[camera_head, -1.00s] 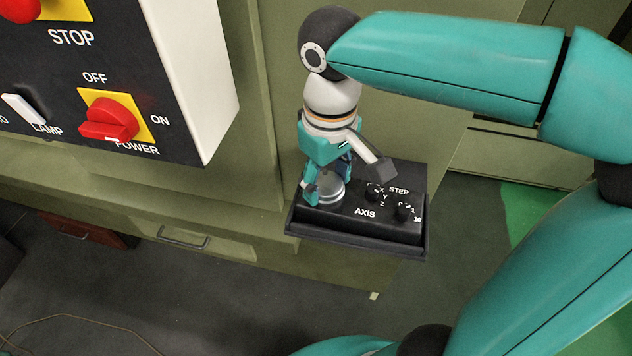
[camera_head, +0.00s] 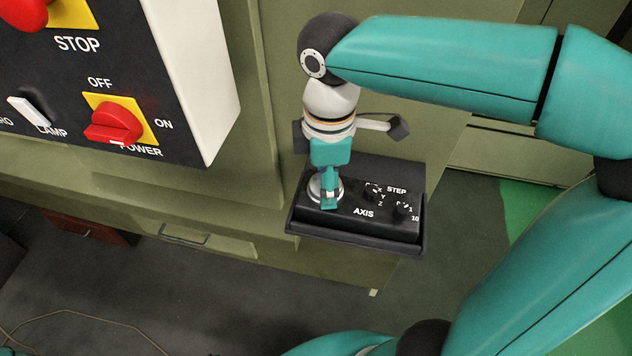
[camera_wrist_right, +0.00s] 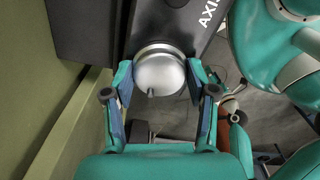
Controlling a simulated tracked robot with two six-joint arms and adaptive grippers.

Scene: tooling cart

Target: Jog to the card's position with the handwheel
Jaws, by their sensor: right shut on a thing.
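The handwheel (camera_head: 313,188) is a silver disc at the left end of a black pendant box marked AXIS and STEP (camera_head: 345,222). My right gripper (camera_head: 328,198) points down over it. In the right wrist view the handwheel (camera_wrist_right: 160,75) sits between the two fingertips of my right gripper (camera_wrist_right: 158,78), one on each side, and the gripper is shut on it. A small dark peg shows at the wheel's near edge. The AXIS knob (camera_head: 372,193) and the STEP knob (camera_head: 402,212) are to the right of the wheel. No card shows. My left gripper is not in view.
The control panel (camera_head: 200,75) juts out at upper left, with a red POWER switch (camera_head: 115,122), a white lamp switch (camera_head: 30,113) and a red stop button (camera_head: 22,12). The green machine cabinet (camera_head: 215,185) stands behind. A cable lies on the floor at lower left.

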